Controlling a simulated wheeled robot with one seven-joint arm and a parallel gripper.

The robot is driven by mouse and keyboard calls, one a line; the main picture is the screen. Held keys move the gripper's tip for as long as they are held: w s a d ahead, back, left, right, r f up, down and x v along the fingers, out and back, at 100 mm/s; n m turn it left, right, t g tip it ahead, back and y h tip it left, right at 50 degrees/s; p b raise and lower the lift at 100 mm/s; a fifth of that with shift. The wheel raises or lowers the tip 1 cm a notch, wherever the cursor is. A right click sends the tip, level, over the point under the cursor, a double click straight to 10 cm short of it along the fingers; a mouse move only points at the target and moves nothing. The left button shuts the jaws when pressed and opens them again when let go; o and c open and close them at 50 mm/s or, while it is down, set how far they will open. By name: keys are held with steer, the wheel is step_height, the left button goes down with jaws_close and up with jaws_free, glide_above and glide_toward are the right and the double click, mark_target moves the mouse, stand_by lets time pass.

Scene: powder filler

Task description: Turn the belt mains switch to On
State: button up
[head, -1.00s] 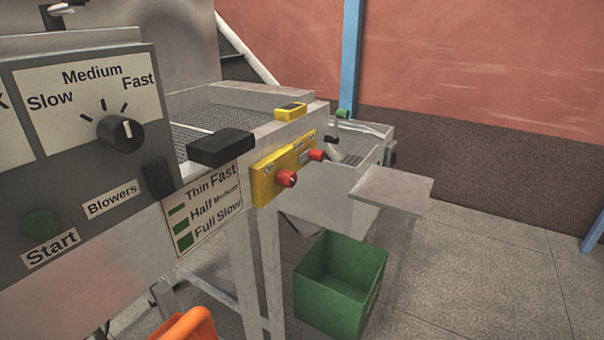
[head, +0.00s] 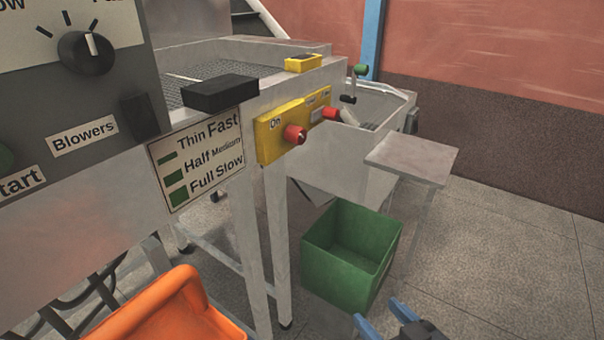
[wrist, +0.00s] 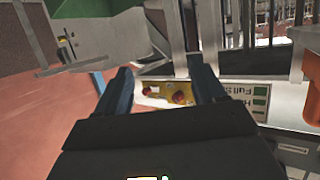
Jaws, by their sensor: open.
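A yellow control panel (head: 268,139) is fixed to the side of the metal belt frame. A red rotary knob (head: 295,134) is on it, beside an "On" label, and looks like the mains switch. A second red knob (head: 331,114) sits further right. My gripper (head: 384,318) enters at the bottom edge of the head view, low and well apart from the panel. In the wrist view my open, empty gripper (wrist: 163,82) has blue fingers, with the yellow panel (wrist: 168,90) and the red knob (wrist: 182,98) visible between them, beyond the fingertips.
A green bin (head: 350,256) stands on the floor below the panel. A small metal shelf (head: 411,160) juts out to its right. An orange bin (head: 160,310) is at the front left. A grey control box (head: 75,100) is at left. The floor at right is clear.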

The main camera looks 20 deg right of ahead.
steer(key=w+n+y+b, duration=0.2)
steer(key=w, duration=0.9)
steer(key=n+y+b, duration=0.6)
steer(key=n+y, duration=0.1)
steer(key=y, duration=0.1)
glide_toward(303, 136)
steer(key=x, duration=0.3)
steer(key=shift+x, duration=3.95)
steer(key=shift+c, duration=0.3)
steer(key=c, duration=1)
steer(key=shift+o, duration=0.2)
